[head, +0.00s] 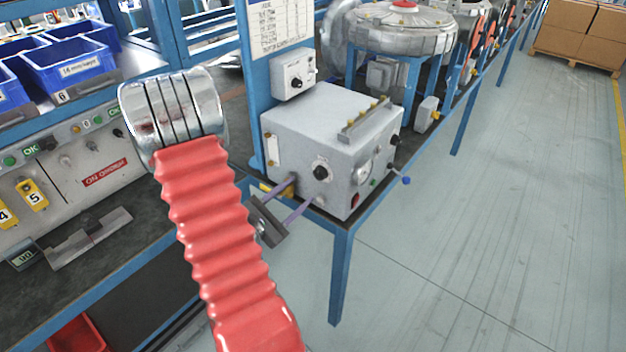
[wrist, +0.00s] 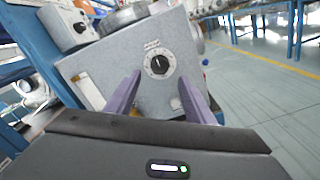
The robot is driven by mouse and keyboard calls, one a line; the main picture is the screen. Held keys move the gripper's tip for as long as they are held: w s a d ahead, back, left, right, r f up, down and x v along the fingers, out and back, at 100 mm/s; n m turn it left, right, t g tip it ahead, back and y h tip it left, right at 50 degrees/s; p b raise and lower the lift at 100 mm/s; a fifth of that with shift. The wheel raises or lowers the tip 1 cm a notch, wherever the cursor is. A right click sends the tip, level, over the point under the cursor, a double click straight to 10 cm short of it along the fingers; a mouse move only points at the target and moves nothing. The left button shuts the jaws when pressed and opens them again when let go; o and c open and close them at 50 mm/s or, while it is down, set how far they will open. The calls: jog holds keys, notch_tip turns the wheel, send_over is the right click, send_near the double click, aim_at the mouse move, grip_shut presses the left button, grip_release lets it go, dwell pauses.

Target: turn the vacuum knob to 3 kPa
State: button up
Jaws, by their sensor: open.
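A black round knob (head: 320,168) with a pale dial scale is on the front of a grey box. It also shows in the wrist view (wrist: 159,64), between and beyond my fingertips. The scale's numbers and the knob's exact setting are too small to read. I cannot tell from a label that it is the vacuum knob. My gripper (head: 307,188) has two purple fingers, spread apart and empty, pointing at the box front. In the wrist view my gripper (wrist: 160,78) has one finger on each side below the knob. I see no contact with the knob.
The grey box (head: 285,130) stands on a blue-framed bench corner. A smaller box with another knob (head: 296,83) is mounted above it. A round gauge (head: 362,173) is on its right side. Blue bins (head: 70,65) stand at left. The floor at right (head: 480,220) is clear.

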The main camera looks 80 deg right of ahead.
aim_at(318, 175)
jog(key=shift+x, duration=4.1)
jog(key=shift+c, duration=0.2)
jog(key=shift+a, duration=0.1)
jog(key=c, duration=1)
